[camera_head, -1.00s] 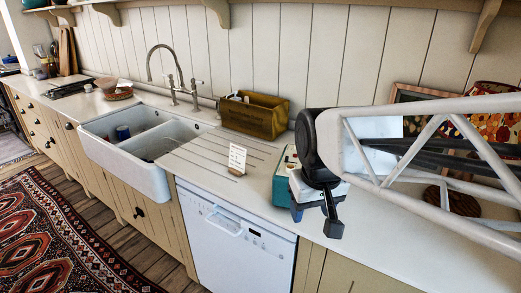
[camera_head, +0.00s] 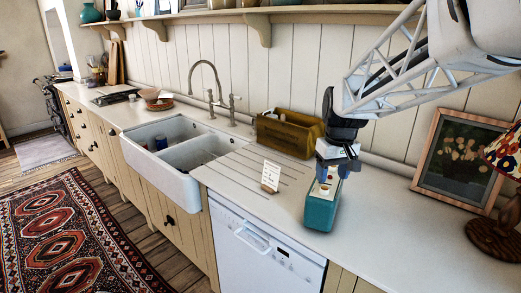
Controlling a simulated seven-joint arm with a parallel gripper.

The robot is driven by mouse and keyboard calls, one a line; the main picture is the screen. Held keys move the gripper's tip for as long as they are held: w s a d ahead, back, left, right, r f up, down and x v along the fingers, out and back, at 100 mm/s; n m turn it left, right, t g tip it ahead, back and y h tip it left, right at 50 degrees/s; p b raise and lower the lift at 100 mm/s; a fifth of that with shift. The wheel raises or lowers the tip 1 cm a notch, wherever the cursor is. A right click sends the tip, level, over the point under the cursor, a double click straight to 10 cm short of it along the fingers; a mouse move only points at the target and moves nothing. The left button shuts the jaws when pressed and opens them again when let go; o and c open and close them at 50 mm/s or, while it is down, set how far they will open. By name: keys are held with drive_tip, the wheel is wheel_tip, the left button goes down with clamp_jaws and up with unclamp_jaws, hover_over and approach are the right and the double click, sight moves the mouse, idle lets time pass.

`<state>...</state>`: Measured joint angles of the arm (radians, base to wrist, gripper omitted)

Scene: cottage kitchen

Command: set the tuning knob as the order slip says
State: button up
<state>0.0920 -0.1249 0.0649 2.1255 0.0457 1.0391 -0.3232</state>
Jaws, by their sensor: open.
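A teal radio-like box (camera_head: 320,210) with a pale top face stands on the white counter, right of the sink. A small round control shows on its top face, too small to read its setting. The order slip (camera_head: 271,176), a small white card in a wooden stand, stands left of the box; its writing is too small to read. My gripper (camera_head: 333,171) points down right above the box's top, its fingers open. The fingers hide part of the top face, and I cannot tell whether they touch it or surround the knob.
A wooden crate (camera_head: 288,136) stands at the wall behind the box. The double white sink (camera_head: 165,169) is to the left. A framed picture (camera_head: 462,160) and a lamp (camera_head: 497,238) stand to the right. Bare counter (camera_head: 385,220) lies between the box and the lamp.

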hover_over(325, 188)
drive_tip(key=shift+w+d+f+n+g, duration=0.1)
drive_tip(key=shift+d+f+n+g, duration=0.1)
drive_tip(key=shift+f, duration=0.4)
drive_tip(key=shift+d+f+n+g, duration=0.1)
drive_tip(key=shift+f+n, duration=0.1)
drive_tip(key=shift+f, duration=0.35)
drive_tip(key=shift+f, duration=0.15)
drive_tip(key=shift+a+f, duration=0.15)
drive_tip(key=shift+f, duration=1.75)
drive_tip(key=shift+a+f, duration=0.1)
drive_tip(key=shift+f, duration=1.8)
drive_tip(key=c, duration=0.9)
drive_tip(key=shift+r+m, duration=0.1)
drive_tip(key=shift+m, duration=3.3)
